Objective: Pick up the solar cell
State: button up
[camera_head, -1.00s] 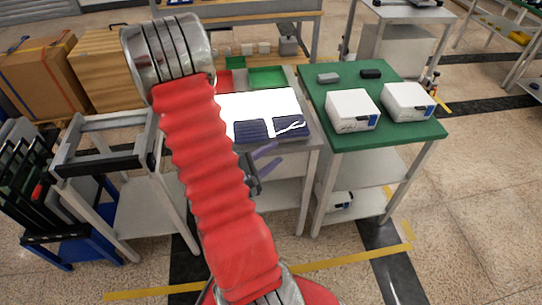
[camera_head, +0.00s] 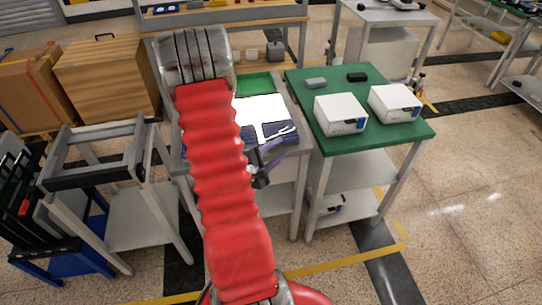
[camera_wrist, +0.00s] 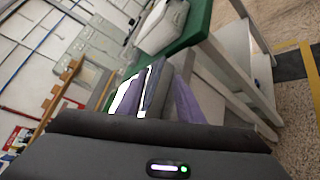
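Two dark blue solar cells lie side by side on a white sheet (camera_head: 262,107) on the grey table. The right cell (camera_head: 280,131) shows white marks across it; the left cell (camera_head: 248,134) is partly covered by my arm. My gripper (camera_head: 266,155), with purple fingers, is at the front edge of that table, close to the right cell. In the wrist view my gripper (camera_wrist: 155,98) has its two fingers apart, with a dark blue-grey strip and a white strip between or behind them. I cannot tell whether the fingers touch a cell.
A green-topped table (camera_head: 330,140) with two white boxes (camera_head: 341,114) (camera_head: 394,102) stands to the right. A green tray (camera_head: 254,84) lies behind the white sheet. A grey frame stand (camera_head: 95,165) and wooden crates (camera_head: 108,75) are at the left. Open floor lies in front at right.

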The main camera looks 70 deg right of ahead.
aim_at(289, 141)
jog(key=shift+x, duration=2.85)
jog(key=shift+c, duration=0.3)
grip_shut()
